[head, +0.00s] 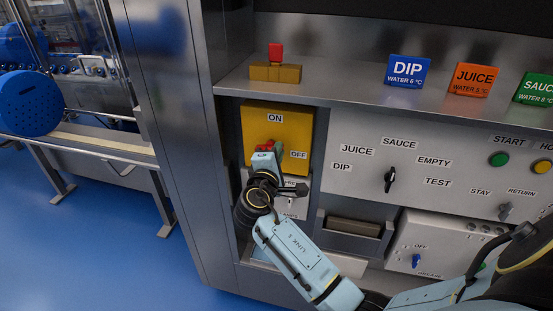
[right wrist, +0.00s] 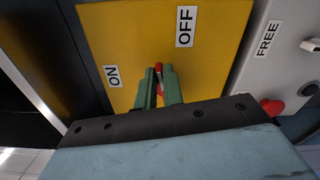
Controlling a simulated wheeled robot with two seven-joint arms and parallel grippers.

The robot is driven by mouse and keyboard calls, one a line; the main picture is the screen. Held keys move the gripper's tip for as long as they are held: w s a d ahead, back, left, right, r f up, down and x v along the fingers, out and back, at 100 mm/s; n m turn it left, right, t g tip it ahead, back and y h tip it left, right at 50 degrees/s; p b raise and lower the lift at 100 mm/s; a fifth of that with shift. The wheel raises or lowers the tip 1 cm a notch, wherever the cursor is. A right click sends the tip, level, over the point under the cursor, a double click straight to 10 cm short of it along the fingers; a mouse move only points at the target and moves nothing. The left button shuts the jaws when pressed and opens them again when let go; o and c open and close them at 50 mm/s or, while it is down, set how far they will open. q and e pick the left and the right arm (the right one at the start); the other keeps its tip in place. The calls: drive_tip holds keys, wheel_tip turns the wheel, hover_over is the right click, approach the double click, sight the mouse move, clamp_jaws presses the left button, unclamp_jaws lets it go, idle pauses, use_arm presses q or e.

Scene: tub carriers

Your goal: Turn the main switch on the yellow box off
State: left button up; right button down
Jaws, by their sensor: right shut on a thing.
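The yellow box (head: 262,115) is set in the left part of the steel cabinet front. It bears an ON label (head: 275,118) near its top and an OFF label (head: 298,154) at the lower right. My right gripper (head: 268,148) is at the box's lower middle, shut on the red main switch handle. In the right wrist view, the green fingers (right wrist: 159,85) stand on both sides of the red handle (right wrist: 159,68), of which only a narrow strip shows. The fingers hide most of the switch, so I cannot tell its exact angle. My left gripper is not in view.
A white panel with a black selector knob (head: 390,179) is right of the yellow box. A shelf above holds a brass-coloured block with a red top (head: 276,72) and DIP (head: 407,71) and JUICE (head: 474,80) signs. A red knob (right wrist: 272,107) is close to my gripper.

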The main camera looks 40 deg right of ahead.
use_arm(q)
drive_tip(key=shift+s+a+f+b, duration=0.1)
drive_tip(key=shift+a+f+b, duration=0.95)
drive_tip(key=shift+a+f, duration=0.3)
use_arm(e)
drive_tip(key=shift+f+m, duration=0.4)
drive_tip(key=shift+m, duration=0.8)
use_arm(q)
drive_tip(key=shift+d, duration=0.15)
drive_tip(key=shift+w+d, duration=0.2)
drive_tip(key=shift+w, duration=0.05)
use_arm(e)
drive_tip(key=c, duration=1.5)
unclamp_jaws()
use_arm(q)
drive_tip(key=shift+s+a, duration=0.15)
use_arm(e)
drive_tip(key=v, duration=1.3)
drive_tip(key=shift+s+a, duration=0.1)
drive_tip(key=shift+s, duration=0.1)
